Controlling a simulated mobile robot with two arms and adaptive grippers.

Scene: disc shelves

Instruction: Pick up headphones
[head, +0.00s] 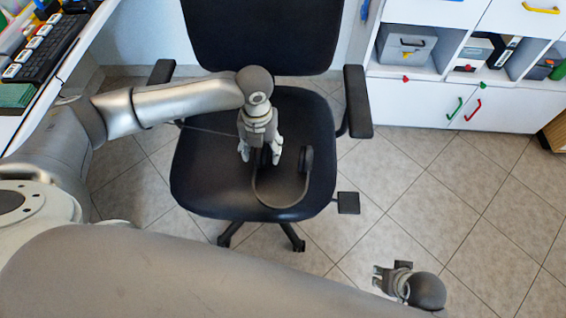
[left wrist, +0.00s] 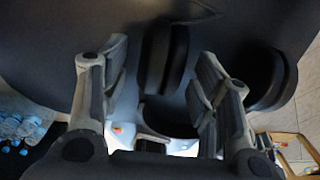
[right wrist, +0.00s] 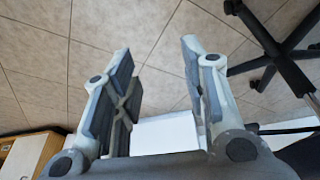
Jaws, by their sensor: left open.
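The black headphones (head: 306,160) lie on the seat of a dark office chair (head: 205,160), with the thin headband curving toward the front edge. My left gripper (head: 260,157) points down over the left ear cup, fingers spread on either side of it. In the left wrist view, that ear cup (left wrist: 164,58) shows between the open fingers, and the other ear cup (left wrist: 265,80) is outside them to the right. I cannot tell whether a finger touches the cup. My right gripper (head: 380,277) is low at the front right, open and empty, away from the chair.
The chair has a backrest (head: 265,35) behind and armrests (head: 357,100) at both sides. A desk with a keyboard (head: 45,50) stands at the left. A white shelf unit (head: 415,105) with boxes stands at the back right. Tiled floor (head: 430,190) is clear at the right.

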